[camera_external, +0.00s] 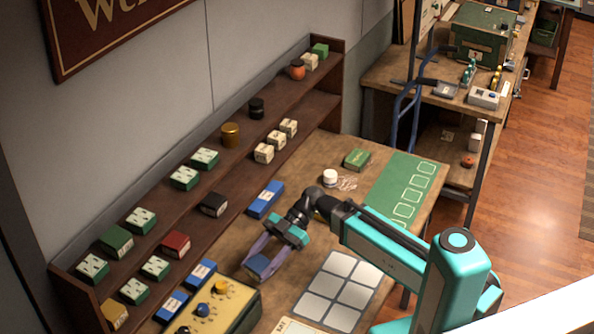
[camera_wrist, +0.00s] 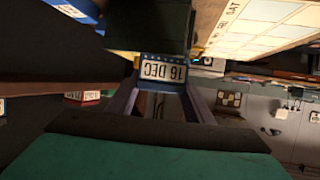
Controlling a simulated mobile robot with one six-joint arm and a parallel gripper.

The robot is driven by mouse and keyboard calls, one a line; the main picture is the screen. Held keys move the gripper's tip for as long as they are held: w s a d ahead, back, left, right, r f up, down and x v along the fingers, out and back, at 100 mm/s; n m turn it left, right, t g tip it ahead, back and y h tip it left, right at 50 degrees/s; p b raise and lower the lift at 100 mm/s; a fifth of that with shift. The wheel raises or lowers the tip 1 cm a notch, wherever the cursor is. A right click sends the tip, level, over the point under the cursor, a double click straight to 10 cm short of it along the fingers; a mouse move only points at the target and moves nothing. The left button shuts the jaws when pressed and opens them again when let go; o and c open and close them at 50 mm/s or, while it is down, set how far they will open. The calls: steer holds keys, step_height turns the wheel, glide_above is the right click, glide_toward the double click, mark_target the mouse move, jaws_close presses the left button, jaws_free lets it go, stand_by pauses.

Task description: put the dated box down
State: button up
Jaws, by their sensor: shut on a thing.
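The dated box (camera_wrist: 162,72) is blue with a white label that reads "16 DEC", upside down in the wrist view. It also shows in the external view as a small blue box (camera_external: 257,266). My gripper (camera_external: 262,258) is shut on it, with one finger on each side. The box is near the shelf side of the wooden table, close to the yellow-topped box; I cannot tell whether it touches the table. Its underside is hidden.
A yellow-topped green box (camera_external: 235,298) with knobs stands close by. Other blue boxes (camera_external: 265,199) stand along the shelf (camera_external: 130,222). A white-squared board (camera_external: 335,291) and a green mat (camera_external: 388,193) lie on the table (camera_external: 300,236). A white jar (camera_external: 330,177) stands behind my arm.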

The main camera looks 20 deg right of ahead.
steer(key=w+d+f+m+t+y+p, duration=0.1)
steer(key=w+d+f+t, duration=0.1)
steer(key=d, duration=0.4)
steer(key=w+f, duration=0.1)
steer(key=w, duration=0.1)
steer(key=shift+w+f+m, duration=0.2)
steer(key=shift+w+m, duration=0.15)
steer(key=shift+m, duration=0.05)
steer(key=p, duration=0.2)
glide_above(277, 283)
steer(key=shift+f, duration=2.2)
steer(key=shift+f, duration=0.1)
steer(key=shift+f+p, duration=0.35)
steer(key=shift+f, duration=1.35)
steer(key=shift+f, duration=0.1)
